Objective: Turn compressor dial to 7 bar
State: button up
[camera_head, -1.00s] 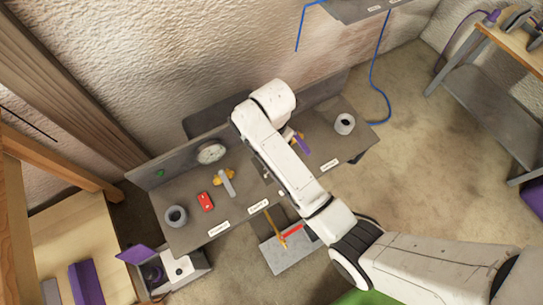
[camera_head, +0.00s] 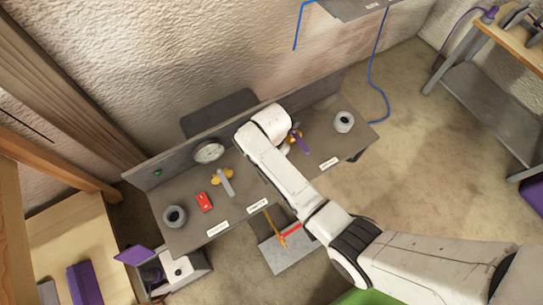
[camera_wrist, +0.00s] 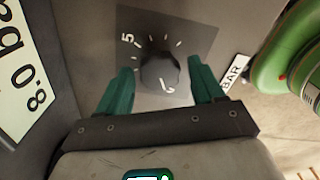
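The dial (camera_wrist: 160,70) is a dark round knob on a grey square plate (camera_wrist: 190,30) in the wrist view. White ticks surround it; a 5 shows at its upper left and a mark like a 7 at its lower edge. I cannot make out a pointer. A "BAR" label (camera_wrist: 234,73) is to its right. My gripper (camera_wrist: 161,72) has teal fingers, spread open on either side of the knob, with gaps visible beside it. Contact is not visible. In the head view my arm crosses the bench, and I cannot make out the gripper or dial.
A green rounded body (camera_wrist: 287,58) stands close at right in the wrist view; a pale sign with large digits (camera_wrist: 20,75) is at left. In the head view the grey bench (camera_head: 190,225) carries a round gauge (camera_head: 209,151), a red block (camera_head: 204,202) and grey rings (camera_head: 174,216).

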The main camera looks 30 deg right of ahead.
jog(key=c, duration=0.9)
